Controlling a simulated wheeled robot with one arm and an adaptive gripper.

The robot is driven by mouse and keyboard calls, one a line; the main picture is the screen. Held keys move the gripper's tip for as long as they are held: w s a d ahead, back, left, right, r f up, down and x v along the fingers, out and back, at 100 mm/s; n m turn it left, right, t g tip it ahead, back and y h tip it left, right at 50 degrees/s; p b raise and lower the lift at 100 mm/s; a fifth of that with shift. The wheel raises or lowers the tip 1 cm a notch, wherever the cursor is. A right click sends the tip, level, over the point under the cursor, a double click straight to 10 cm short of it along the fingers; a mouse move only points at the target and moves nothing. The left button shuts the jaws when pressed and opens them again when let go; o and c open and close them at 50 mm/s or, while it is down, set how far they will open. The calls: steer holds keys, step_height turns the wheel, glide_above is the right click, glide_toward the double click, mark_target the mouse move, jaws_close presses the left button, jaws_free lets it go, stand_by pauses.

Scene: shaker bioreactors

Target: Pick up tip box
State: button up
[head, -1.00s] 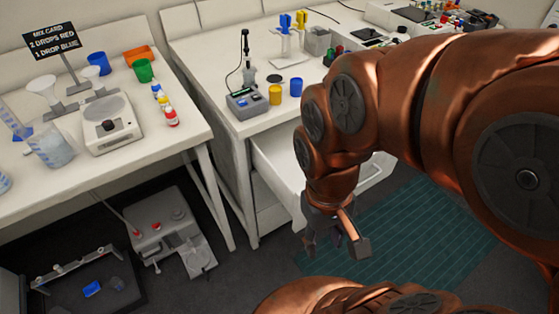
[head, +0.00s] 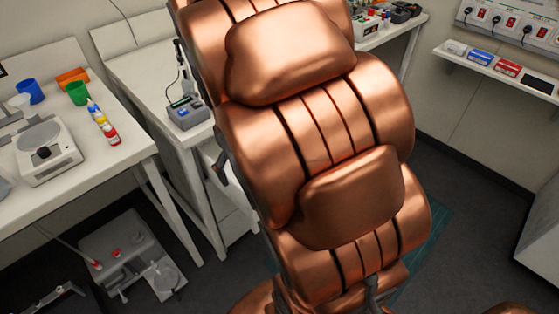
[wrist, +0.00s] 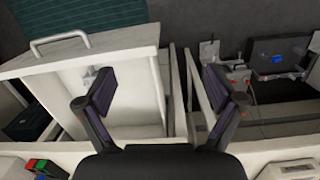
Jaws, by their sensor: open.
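I cannot tell any object for certain as the tip box. Blue (head: 480,57) and red (head: 506,67) flat items lie on the wall shelf at the right of the head view, too small to identify. In the wrist view my gripper (wrist: 161,94) is open, its two dark fingers wide apart with nothing between them. It is above an open white drawer (wrist: 125,48) and the bench front. A small pale item (wrist: 90,77) shows in the drawer, partly behind the left finger. In the head view my arm hides the gripper and most of the drawer.
A left bench (head: 110,140) holds a scale (head: 48,150), cups and dropper bottles. A grey device (head: 187,112) stands on the middle bench. A machine (head: 130,255) sits on the floor below. A wall shelf (head: 455,58) is at the right; open floor (head: 470,210) lies before it.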

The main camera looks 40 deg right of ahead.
steer(key=shift+n+t, duration=0.6)
steer(key=shift+n, duration=0.1)
steer(key=w+d+f, duration=0.4)
steer(key=d+f, duration=0.2)
steer(key=d, duration=0.2)
steer(key=w+d+f+b, duration=0.1)
steer(key=w+d+f, duration=0.4)
steer(key=d+f, duration=0.2)
steer(key=w+d+f+b, duration=0.1)
steer(key=w+d+f, duration=0.4)
steer(key=d, duration=0.6)
steer(key=shift+w+d+f, duration=0.15)
steer(key=shift+f, duration=0.35)
steer(key=shift+w+d+f, duration=0.1)
steer(key=shift+f, duration=0.35)
steer(key=shift+d+f, duration=0.15)
steer(key=shift+f, duration=0.4)
steer(key=shift+f+p, duration=1.1)
steer(key=shift+f, duration=2.45)
steer(key=shift+c, duration=0.4)
steer(key=c, duration=1.2)
